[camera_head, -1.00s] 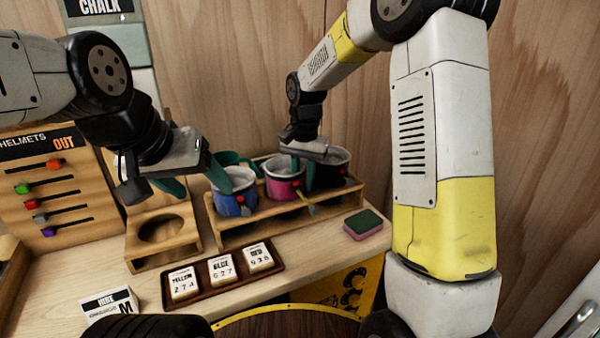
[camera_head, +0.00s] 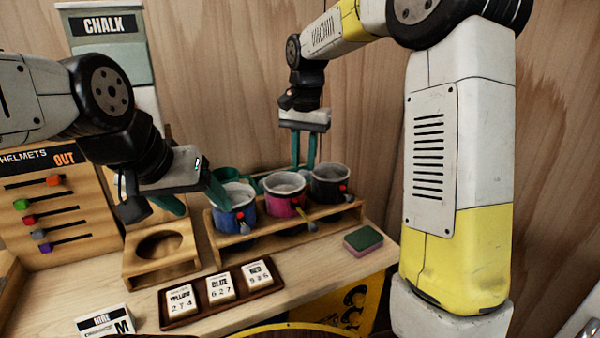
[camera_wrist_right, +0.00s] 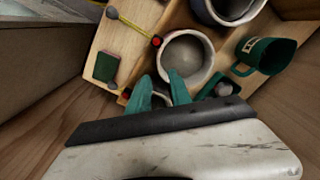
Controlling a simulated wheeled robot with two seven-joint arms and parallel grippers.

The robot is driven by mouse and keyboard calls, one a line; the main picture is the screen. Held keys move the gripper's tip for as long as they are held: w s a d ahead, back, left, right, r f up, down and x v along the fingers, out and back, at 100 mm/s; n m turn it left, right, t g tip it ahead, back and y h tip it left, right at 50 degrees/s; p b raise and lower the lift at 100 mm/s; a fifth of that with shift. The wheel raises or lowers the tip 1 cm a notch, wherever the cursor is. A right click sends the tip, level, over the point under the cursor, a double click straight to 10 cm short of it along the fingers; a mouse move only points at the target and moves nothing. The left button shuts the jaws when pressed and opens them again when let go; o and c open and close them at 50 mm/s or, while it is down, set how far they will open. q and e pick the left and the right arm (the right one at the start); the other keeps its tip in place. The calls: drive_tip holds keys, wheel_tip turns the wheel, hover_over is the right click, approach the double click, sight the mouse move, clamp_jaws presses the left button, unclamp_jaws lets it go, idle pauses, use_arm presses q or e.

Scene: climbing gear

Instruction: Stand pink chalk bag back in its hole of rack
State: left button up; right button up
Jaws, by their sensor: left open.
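The pink chalk bag (camera_head: 283,203) stands upright in the middle of the wooden rack (camera_head: 290,230), between a blue bag (camera_head: 236,208) and a black bag (camera_head: 328,187). Its grey opening faces up, and it also shows in the right wrist view (camera_wrist_right: 187,60). The rack's front hides its base. My right gripper (camera_head: 303,165) is open and empty, pointing down above and behind the pink and black bags. My left gripper (camera_head: 193,198) is open and empty, just left of the blue bag; one finger overlaps that bag's edge in the picture.
A wooden stand with an empty round hole (camera_head: 130,262) is left of the rack. A tray of number tags (camera_head: 215,313) lies in front. A green-and-pink sponge (camera_head: 363,241) is at right. A green mug (camera_wrist_right: 265,55) stands behind the bags. A helmet board (camera_head: 55,205) is at left.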

drive_tip(key=s+d+r+n+t+y, duration=0.1)
drive_tip(key=s+d+r, duration=0.2)
drive_tip(key=s, duration=0.2)
drive_tip(key=s+d+r+n+t, duration=0.1)
drive_tip(key=s+d+r, duration=0.2)
drive_tip(key=s, duration=0.2)
drive_tip(key=s+d+f+n+t, duration=0.1)
drive_tip(key=s+t, duration=0.1)
drive_tip(key=s, duration=0.4)
drive_tip(key=s+d+f+n+t, duration=0.1)
drive_tip(key=s+d+n+t, duration=0.1)
drive_tip(key=s, duration=0.5)
drive_tip(key=shift+d+f+y, duration=0.15)
drive_tip(key=shift+f+y, duration=0.2)
drive_tip(key=shift+y, duration=0.05)
